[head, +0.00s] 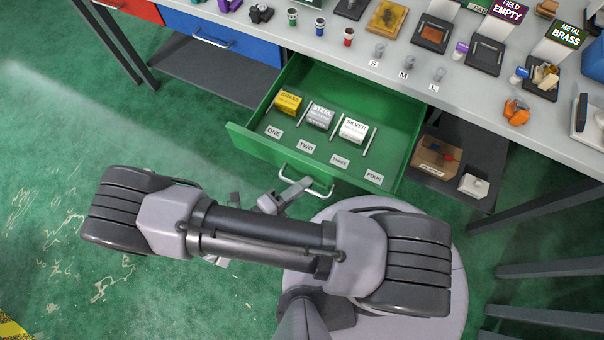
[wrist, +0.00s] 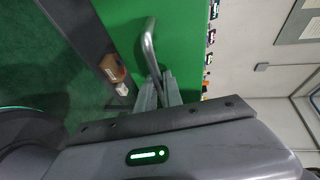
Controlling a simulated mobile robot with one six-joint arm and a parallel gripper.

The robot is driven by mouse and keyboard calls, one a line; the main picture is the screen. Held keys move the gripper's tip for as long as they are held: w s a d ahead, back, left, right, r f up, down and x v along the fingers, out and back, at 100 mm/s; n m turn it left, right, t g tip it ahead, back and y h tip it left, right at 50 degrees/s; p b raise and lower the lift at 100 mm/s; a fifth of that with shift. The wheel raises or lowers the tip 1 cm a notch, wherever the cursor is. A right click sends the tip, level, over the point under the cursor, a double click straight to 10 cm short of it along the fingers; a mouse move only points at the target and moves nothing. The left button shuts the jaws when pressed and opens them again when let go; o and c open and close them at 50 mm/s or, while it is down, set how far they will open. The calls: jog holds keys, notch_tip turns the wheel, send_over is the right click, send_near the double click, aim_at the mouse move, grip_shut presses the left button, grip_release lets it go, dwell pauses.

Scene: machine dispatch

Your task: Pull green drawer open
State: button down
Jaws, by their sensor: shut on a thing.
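The green drawer (head: 397,157) stands pulled out from under the workbench in the head view. Inside it lie a yellow block (head: 287,102), a grey block (head: 320,116) and a white block (head: 353,130), with labels ONE to FOUR along the front. Its metal handle (head: 306,183) is on the front face. My gripper (head: 293,193) is at the handle, partly hidden by my arm. In the wrist view the fingers (wrist: 164,88) are shut on the lower end of the handle bar (wrist: 149,46), against the green drawer front (wrist: 182,40).
A closed blue drawer (head: 222,38) and a red drawer (head: 134,10) are to the left. A lower shelf (head: 462,150) at right holds a cardboard box (head: 434,157) and a white item (head: 473,185). The benchtop (head: 400,75) carries many small parts. Green floor is free at left.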

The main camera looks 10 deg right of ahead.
jog(key=c, duration=1.5)
grip_release()
jog(key=p+v, duration=0.2)
jog(key=v, duration=1.5)
jog(key=shift+s+a+r, duration=0.1)
jog(key=shift+a, duration=0.1)
